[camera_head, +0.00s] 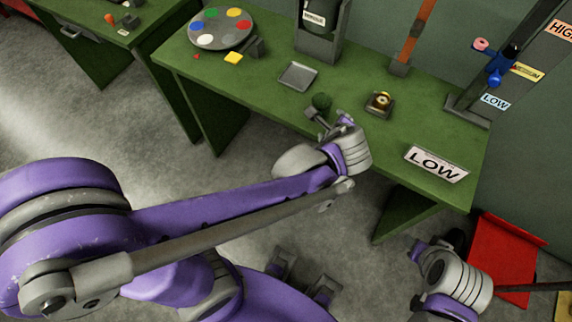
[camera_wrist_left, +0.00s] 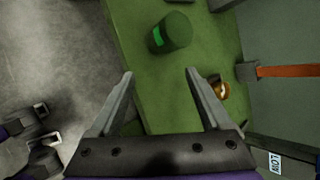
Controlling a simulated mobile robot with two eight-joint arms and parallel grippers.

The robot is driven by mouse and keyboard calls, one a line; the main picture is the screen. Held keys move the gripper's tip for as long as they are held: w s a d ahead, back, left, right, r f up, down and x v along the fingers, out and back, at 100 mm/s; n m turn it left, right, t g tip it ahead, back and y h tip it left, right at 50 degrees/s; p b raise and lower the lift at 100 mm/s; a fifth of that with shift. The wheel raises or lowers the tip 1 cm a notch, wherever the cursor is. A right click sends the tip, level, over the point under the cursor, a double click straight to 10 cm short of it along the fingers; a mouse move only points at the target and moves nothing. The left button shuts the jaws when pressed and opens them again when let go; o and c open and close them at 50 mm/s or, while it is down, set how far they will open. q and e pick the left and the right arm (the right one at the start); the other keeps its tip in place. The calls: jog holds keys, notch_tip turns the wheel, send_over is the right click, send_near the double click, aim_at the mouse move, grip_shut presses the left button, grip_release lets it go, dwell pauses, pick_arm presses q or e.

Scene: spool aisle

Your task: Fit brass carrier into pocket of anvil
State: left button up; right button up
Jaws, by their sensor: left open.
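A small round brass-coloured piece (camera_head: 381,99) sits on a dark square block (camera_head: 376,109) on the green bench; it looks like the brass carrier, and I cannot tell how it is seated. In the left wrist view the brass piece (camera_wrist_left: 223,92) is partly behind the right-hand finger. My left gripper (camera_head: 329,118) is open, above the bench's front edge and left of the block. In the left wrist view its open fingers (camera_wrist_left: 160,76) have nothing between them but bench. I cannot identify the anvil's pocket for certain. Part of my right arm shows at lower right; its fingers are unclear.
A grey square tray (camera_head: 298,76), a colour-spotted disc (camera_head: 221,28), an orange upright strap (camera_head: 416,32) and a LOW sign (camera_head: 436,163) are around. The bench (camera_head: 345,80) is bare between them.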

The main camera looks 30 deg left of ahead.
pick_arm(q)
jog(key=s+a+f+n+g+h, duration=0.1)
jog(key=s+a+n+h, duration=0.1)
jog(key=s+n, duration=0.6)
jog(key=s+a+f+n+g+h, duration=0.1)
jog(key=s+a+n+h, duration=0.1)
jog(key=s+n, duration=0.6)
jog(key=n, duration=0.2)
jog(key=shift+a+n+g, duration=0.15)
jog(key=shift+n+g, duration=0.15)
jog(key=shift+n, duration=0.1)
jog(key=shift+f, duration=0.1)
jog(key=shift+w+r+p, duration=0.15)
jog(key=shift+r+p, duration=0.3)
jog(key=shift+r, duration=0.15)
jog(key=shift+w+r+p, duration=0.15)
jog(key=shift+r+p, duration=0.3)
jog(key=shift+r, duration=0.1)
jog(key=shift+w, duration=0.1)
jog(key=shift+c, duration=0.2)
